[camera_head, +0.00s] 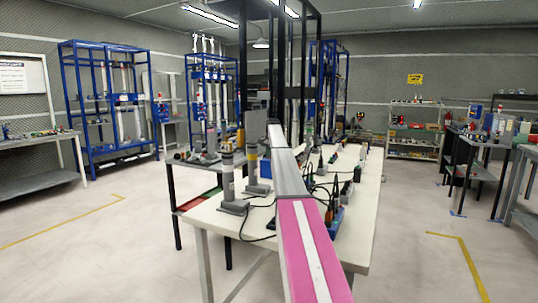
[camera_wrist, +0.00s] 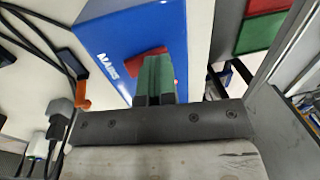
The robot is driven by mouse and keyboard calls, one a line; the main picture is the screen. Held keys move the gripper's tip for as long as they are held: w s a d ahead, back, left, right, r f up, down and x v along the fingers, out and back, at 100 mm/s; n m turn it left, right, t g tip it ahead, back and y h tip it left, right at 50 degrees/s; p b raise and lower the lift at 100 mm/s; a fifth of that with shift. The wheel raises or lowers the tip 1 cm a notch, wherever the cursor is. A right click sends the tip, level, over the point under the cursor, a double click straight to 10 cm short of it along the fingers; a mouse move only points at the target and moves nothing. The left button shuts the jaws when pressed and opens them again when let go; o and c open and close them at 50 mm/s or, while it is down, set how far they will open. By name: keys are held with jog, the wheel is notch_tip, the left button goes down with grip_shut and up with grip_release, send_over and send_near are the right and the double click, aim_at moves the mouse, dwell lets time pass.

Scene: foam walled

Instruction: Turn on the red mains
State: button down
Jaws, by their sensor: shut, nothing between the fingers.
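In the wrist view a blue box (camera_wrist: 110,28) carries white lettering that reads "MAINS". A red part (camera_wrist: 130,64) shows on its face, partly hidden by my fingers. My gripper (camera_wrist: 155,72) has its green fingers together and empty, in front of the red part. I cannot tell whether the fingers touch it, or which way it is set. In the head view a small blue item (camera_head: 335,219) lies on the white table (camera_head: 352,252); I cannot tell whether it is the same box. My fingertips cannot be made out there.
Black cables (camera_wrist: 35,38) and an orange piece (camera_wrist: 82,94) lie left of my gripper in the wrist view. A green panel (camera_wrist: 262,32) is at upper right. In the head view, grey cylinders (camera_head: 228,178) stand on the table; open floor (camera_head: 120,250) lies left.

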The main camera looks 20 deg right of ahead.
jog(key=shift+s+d+f, duration=0.1)
jog(key=shift+s+f, duration=0.1)
jog(key=shift+f, duration=0.05)
jog(key=shift+s+d+r, duration=0.1)
jog(key=shift+s+d, duration=0.35)
jog(key=shift+d, duration=0.05)
notch_tip(320, 180, up, 14)
jog(key=s+d, duration=0.1)
jog(key=shift+s+d, duration=0.2)
jog(key=shift+s, duration=0.05)
dwell(0.4)
jog(key=shift+w, duration=0.1)
jog(key=shift+w+a+r, duration=0.15)
jog(key=shift+w+a, duration=0.15)
jog(key=shift+a, duration=0.25)
